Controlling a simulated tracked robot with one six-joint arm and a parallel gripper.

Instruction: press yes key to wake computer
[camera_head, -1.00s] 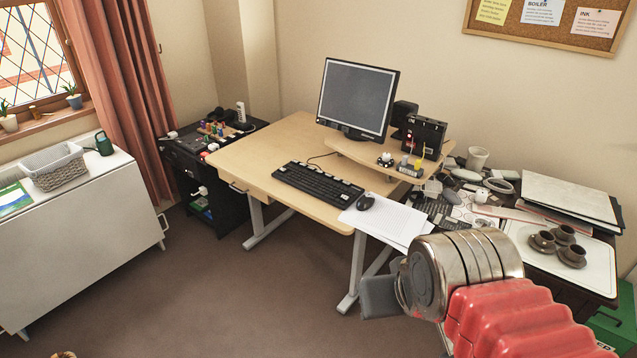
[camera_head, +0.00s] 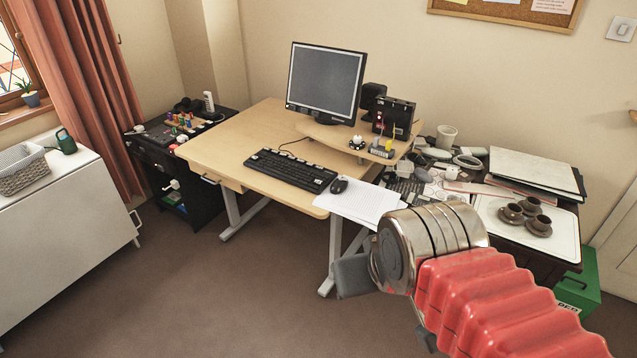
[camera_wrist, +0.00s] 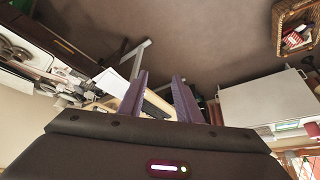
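A black keyboard (camera_head: 291,170) lies on the light wooden desk (camera_head: 230,148), in front of a dark-screened monitor (camera_head: 325,80). Single keys are too small to read, so I cannot tell the yes key. My gripper shows in the head view (camera_head: 356,275) as a grey finger beside the metal wrist, in front of the desk and below the loose papers, apart from the keyboard. In the wrist view my gripper (camera_wrist: 160,82) has its two purple-grey fingers spread apart with nothing between them. The desk's pale edge shows partly behind the fingers there.
A mouse (camera_head: 339,185) and white papers (camera_head: 358,203) lie at the desk's right end. A cluttered table with a cup tray (camera_head: 490,207) stands at right. A black cabinet (camera_head: 160,175) and a white cabinet (camera_head: 70,215) stand at left. Open carpet (camera_head: 190,290) lies in front.

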